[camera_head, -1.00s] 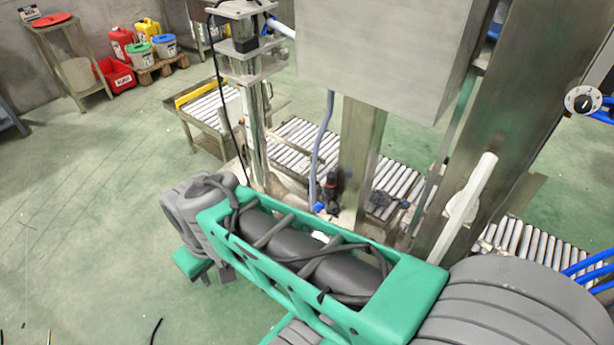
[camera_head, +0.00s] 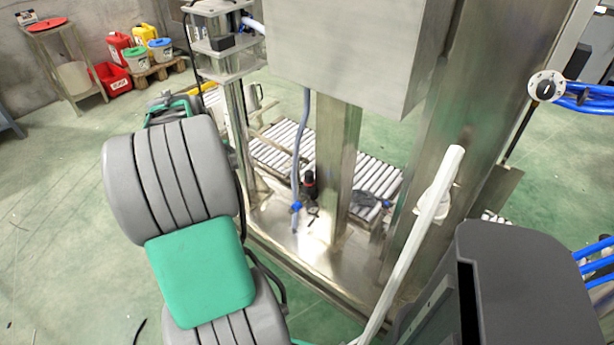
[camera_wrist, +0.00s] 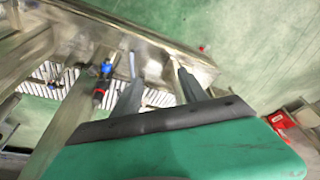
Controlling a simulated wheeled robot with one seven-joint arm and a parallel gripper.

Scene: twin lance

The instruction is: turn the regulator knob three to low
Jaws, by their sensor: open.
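A round white dial with a black pointer knob (camera_head: 546,86) is on the steel column at the right in the head view. Its markings are too small to read. A black regulator with a red part (camera_head: 309,185) and blue fittings stands low on the steel base. It also shows left of the fingers in the wrist view (camera_wrist: 99,92). I cannot tell which of these is knob three. My gripper (camera_wrist: 154,58) is open and empty, its two fingers apart above the machine's steel edge. In the head view the gripper is hidden behind my arm.
A steel cabinet (camera_head: 350,45) hangs over the base. A roller conveyor (camera_head: 282,143) runs behind the machine. A white slanted bar (camera_head: 425,225) stands before the right column. Blue hoses (camera_head: 590,98) are beside the dial.

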